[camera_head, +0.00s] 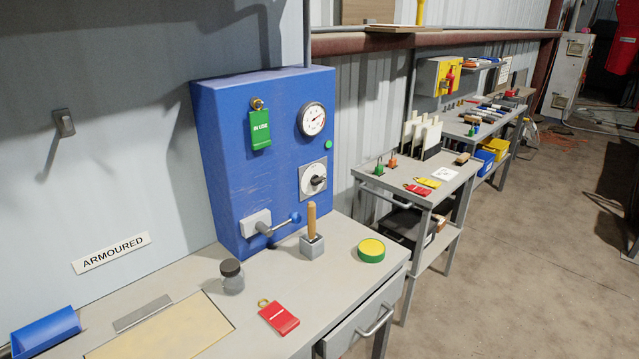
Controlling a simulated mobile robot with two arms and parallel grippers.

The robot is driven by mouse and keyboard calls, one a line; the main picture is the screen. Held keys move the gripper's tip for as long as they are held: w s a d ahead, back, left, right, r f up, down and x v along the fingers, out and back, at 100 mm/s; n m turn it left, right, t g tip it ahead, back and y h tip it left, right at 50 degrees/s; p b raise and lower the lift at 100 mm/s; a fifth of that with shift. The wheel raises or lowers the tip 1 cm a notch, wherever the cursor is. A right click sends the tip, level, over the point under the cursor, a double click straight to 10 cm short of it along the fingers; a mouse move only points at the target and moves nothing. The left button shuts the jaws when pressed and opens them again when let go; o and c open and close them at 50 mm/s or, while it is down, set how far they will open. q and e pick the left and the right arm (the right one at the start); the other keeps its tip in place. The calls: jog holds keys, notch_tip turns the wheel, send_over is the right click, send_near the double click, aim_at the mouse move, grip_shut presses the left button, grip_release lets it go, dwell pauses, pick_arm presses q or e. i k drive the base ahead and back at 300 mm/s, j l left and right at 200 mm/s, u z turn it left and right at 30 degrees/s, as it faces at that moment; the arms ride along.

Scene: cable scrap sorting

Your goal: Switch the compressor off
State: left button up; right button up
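A blue compressor cabinet (235,170) stands at the back of the near bench, against the wall. Its front carries a round pressure gauge (312,119), a small green button or lamp (328,145), and a rotary switch (316,181) with a black knob on a pale plate. A green tag (260,130) reading "IN USE" hangs from a brass hook. Low on the front is a grey valve with a lever (279,226) ending in a blue knob, pointing right. Neither of my grippers shows in this view.
On the near bench (337,237) are a wooden-handled tool in a grey block (312,239), a green-yellow disc (371,250), a red tag (278,317), a jar (231,278) and a blue bin (45,331). More benches stand right; the floor (500,270) is open.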

aim_at(314, 181)
jog(key=l+u, duration=0.1)
jog(key=u, duration=0.3)
jog(key=i+l+u, duration=0.1)
jog(key=u, duration=0.25)
jog(key=l+u, duration=0.1)
jog(key=u, duration=0.3)
jog(key=i+l+u, duration=0.1)
jog(key=l+u, duration=0.25)
jog(key=l, duration=0.5)
jog(key=l+u, duration=0.35)
jog(key=l, duration=0.5)
jog(key=k+l+u, duration=0.15)
jog(key=l+u, duration=0.2)
jog(key=l, duration=0.5)
